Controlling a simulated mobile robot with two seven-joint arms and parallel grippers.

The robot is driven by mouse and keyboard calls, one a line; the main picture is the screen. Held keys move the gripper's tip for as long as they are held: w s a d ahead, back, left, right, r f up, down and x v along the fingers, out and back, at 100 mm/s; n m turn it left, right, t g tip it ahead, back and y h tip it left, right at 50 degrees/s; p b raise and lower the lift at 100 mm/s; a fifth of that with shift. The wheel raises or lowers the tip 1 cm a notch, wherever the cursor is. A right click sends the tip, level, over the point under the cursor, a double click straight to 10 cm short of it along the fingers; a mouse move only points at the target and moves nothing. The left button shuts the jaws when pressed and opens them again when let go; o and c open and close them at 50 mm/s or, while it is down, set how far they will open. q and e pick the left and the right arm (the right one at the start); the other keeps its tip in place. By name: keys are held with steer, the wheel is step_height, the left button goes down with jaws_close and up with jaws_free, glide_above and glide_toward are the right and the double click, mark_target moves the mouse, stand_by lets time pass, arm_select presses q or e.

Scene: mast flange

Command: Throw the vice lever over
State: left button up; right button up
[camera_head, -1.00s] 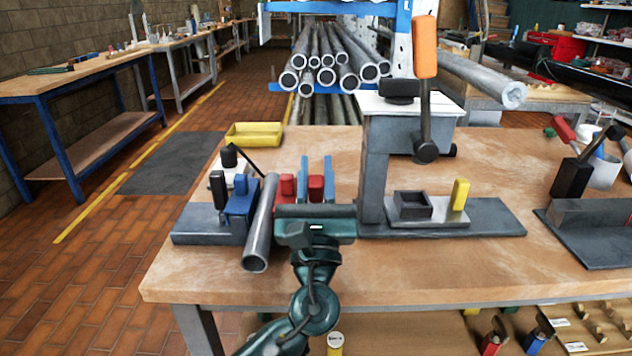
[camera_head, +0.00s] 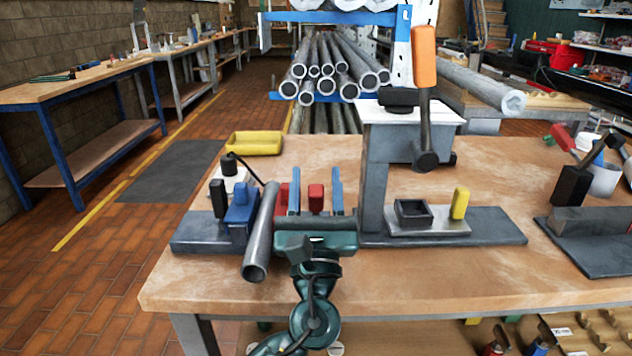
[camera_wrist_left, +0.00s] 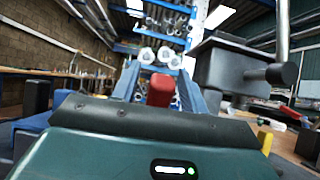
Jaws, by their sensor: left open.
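My left gripper (camera_head: 315,180) is open at the front of the middle bench, its two blue fingers pointing away from me. A red block-shaped part (camera_head: 316,197) shows between the fingers, and it also shows in the left wrist view (camera_wrist_left: 160,90). I see no finger closed on it. Another red part (camera_head: 281,196) is just left of the fingers. A grey tube (camera_head: 261,232) leans beside a blue clamp block (camera_head: 240,203). A lever with an orange grip (camera_head: 424,58) stands upright on a grey housing. Which part is the vice lever is not clear. My right gripper is out of view.
The grey housing (camera_head: 400,143) and its post rise close to the right of my gripper. A small tray (camera_head: 412,211) and yellow block (camera_head: 460,203) sit on the dark base. A fixture (camera_head: 590,215) stands far right. The bench front (camera_head: 380,275) is clear.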

arm_select(q)
steer(key=b+v, duration=0.1)
steer(key=v, duration=1.1)
steer(key=shift+s+f+b, duration=0.15)
steer(key=shift+s+b, duration=0.2)
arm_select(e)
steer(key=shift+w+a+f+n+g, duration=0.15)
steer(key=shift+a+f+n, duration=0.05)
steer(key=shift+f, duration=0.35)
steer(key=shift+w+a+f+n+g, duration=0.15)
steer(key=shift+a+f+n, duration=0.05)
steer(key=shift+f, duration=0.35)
arm_select(q)
steer(key=shift+c, duration=0.4)
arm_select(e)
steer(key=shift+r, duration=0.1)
